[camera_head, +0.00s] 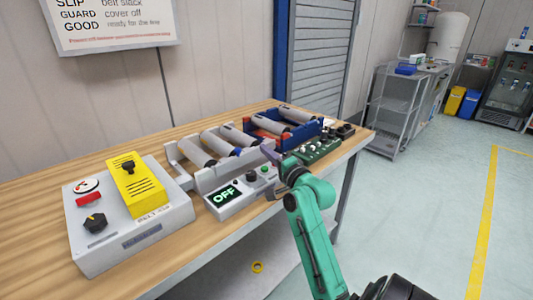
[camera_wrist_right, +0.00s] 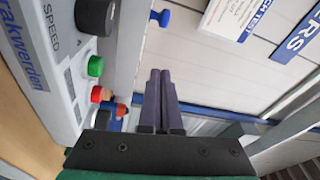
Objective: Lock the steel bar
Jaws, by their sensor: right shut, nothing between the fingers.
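My right gripper (camera_head: 270,156) reaches over the control end of a small roller conveyor on the bench. Its two dark purple fingers (camera_wrist_right: 162,75) are shut together and empty in the right wrist view. The conveyor's control panel (camera_head: 227,203) carries a display reading OFF. In the wrist view the panel (camera_wrist_right: 50,50) shows a black speed knob (camera_wrist_right: 97,16), a green button (camera_wrist_right: 95,66) and a red button (camera_wrist_right: 101,94), left of the fingers. A blue knob (camera_wrist_right: 160,17) sits beyond the fingertips. I cannot clearly pick out a steel bar. My left gripper is not in view.
A grey box (camera_head: 150,238) with a yellow cover (camera_head: 136,185) stands at the left of the wooden bench (camera_head: 40,225). Grey rollers (camera_head: 220,143) and a green board (camera_head: 318,150) lie behind my gripper. The floor at right is clear.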

